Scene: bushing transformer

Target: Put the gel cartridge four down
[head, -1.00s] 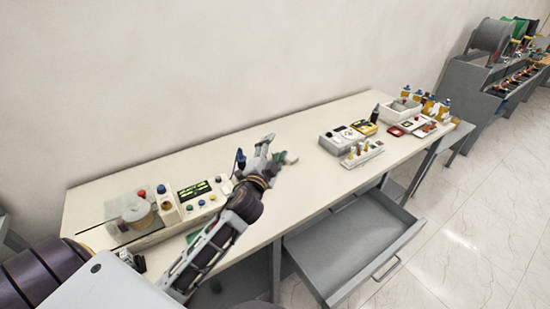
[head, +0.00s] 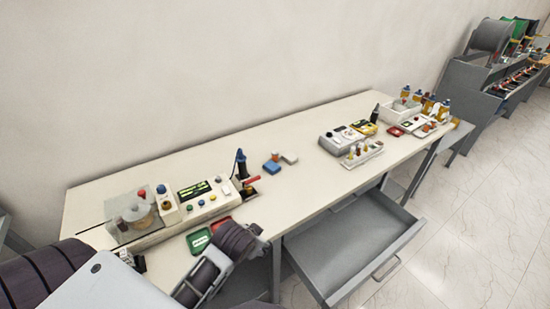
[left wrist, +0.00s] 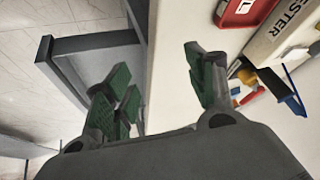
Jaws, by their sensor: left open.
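I cannot tell which item is gel cartridge four. Several amber cartridges with blue caps (head: 428,104) stand at the far right of the bench. Several small orange-topped pieces stand in a white rack (head: 362,155) nearer the front. A blue block (head: 271,167) and a pale block (head: 290,158) lie apart mid-bench. My left arm is low at the bench's front edge in the head view; its fingertips cannot be made out there. In the left wrist view my left gripper (left wrist: 160,92) is open and empty, its green-padded fingers wide apart over the bench edge. My right gripper is not seen.
The tester (head: 205,197) stands at left, with a red tray (head: 222,223) and a green tray (head: 199,240) before it. A dark tool with a blue top (head: 241,163) stands beside it. An open grey drawer (head: 352,250) juts out below the bench. The bench middle is mostly clear.

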